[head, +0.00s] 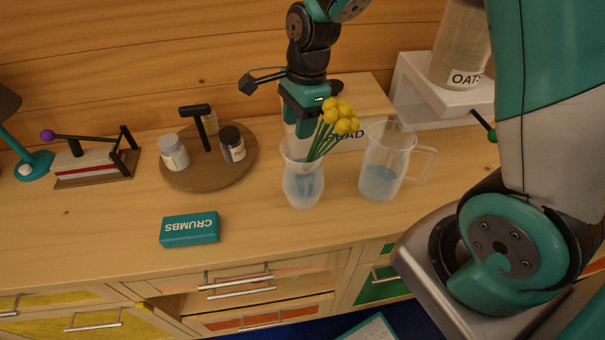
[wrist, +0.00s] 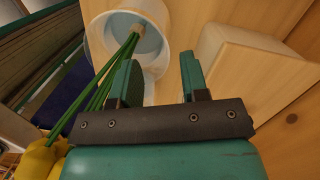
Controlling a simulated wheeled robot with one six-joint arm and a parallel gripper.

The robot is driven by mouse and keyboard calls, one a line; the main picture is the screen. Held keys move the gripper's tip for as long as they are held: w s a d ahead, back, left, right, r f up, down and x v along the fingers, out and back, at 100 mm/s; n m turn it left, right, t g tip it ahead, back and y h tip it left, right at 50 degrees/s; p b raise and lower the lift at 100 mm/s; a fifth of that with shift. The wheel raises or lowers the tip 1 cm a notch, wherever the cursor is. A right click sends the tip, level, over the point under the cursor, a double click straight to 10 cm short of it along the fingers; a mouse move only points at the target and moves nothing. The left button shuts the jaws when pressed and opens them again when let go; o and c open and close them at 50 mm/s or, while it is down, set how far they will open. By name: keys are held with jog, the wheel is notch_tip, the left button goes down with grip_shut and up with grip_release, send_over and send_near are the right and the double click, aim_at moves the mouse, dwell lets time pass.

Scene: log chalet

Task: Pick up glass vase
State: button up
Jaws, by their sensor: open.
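The glass vase (head: 302,188) is clear and frosted-looking, with water in it, and stands upright on the wooden counter. Yellow flowers (head: 341,117) on green stems lean out of it to the right. My gripper (head: 304,128) is open and empty, pointing down just above and behind the vase's mouth. In the wrist view the vase (wrist: 97,40) shows with stems in it beyond my fingers (wrist: 157,75). Whether either finger touches the glass I cannot tell.
A glass pitcher (head: 385,165) of water stands close right of the vase. A bread box (head: 360,100) is behind. A teal crumbs box (head: 190,230) lies front left. The counter front of the vase is clear.

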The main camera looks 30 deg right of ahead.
aim_at(293, 141)
jog(key=shift+w+a+f+p, duration=0.15)
jog(key=shift+f+p, duration=0.1)
jog(key=shift+f, duration=0.65)
jog(key=shift+a+f+p, duration=0.2)
jog(key=shift+f+p, duration=0.05)
jog(key=shift+f, duration=0.65)
jog(key=shift+w+a+f+p, duration=0.15)
jog(key=shift+f+p, duration=0.1)
jog(key=shift+f, duration=0.65)
jog(key=shift+c, duration=0.2)
grip_shut()
